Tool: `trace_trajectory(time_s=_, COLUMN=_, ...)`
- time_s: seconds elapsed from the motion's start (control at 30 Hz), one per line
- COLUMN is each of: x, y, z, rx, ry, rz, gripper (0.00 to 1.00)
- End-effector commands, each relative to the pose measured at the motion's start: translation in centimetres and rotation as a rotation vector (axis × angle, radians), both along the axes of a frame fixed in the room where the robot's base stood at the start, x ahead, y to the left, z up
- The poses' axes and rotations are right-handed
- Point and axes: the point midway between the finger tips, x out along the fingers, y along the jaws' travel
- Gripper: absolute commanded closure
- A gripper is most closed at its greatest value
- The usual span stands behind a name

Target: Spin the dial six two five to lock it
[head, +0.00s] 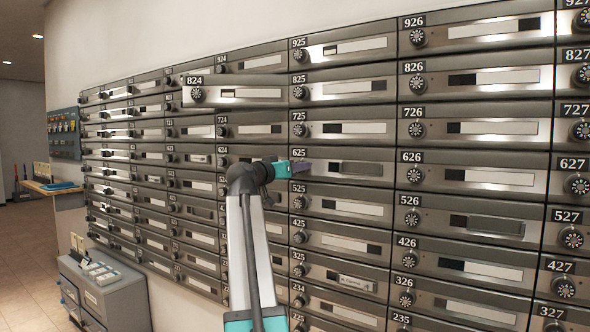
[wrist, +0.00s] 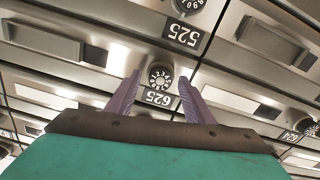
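The 625 dial (wrist: 160,76) is a small round dark knob with white marks around a pale face. In the upside-down wrist view it shows between my two purple fingertips, with its 625 label (wrist: 158,97) below it. In the head view my gripper (head: 301,166) covers the dial, under the 625 label (head: 299,152). My gripper is open, with one finger on each side of the dial. I cannot tell whether the fingers touch it. The 625 mailbox front (head: 325,167) is to the right of my gripper and has a dark raised plate (head: 362,169).
The 525 dial (head: 300,202) is just below and the 725 dial (head: 300,130) just above. The 824 drawer (head: 235,94) sticks out from the wall. A grey cabinet (head: 105,290) stands on the floor at lower left.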

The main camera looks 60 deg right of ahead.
Motion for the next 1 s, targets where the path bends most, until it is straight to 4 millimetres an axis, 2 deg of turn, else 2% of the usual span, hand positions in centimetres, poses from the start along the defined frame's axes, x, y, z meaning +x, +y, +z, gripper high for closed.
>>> trace_trajectory(time_s=0.27, x=0.0, y=0.1, z=0.1, rx=-0.001, ry=0.0, rz=0.001, gripper=0.52)
trace_trajectory(time_s=0.47, x=0.0, y=1.2, z=0.1, rx=-0.002, ry=0.0, rz=0.001, gripper=0.52)
trace_trajectory(time_s=0.67, x=0.0, y=3.5, z=0.1, rx=-0.002, ry=0.0, rz=0.002, gripper=0.52)
trace_trajectory(time_s=1.0, x=0.0, y=8.7, z=0.0, rx=0.0, ry=0.0, rz=0.003, gripper=0.52)
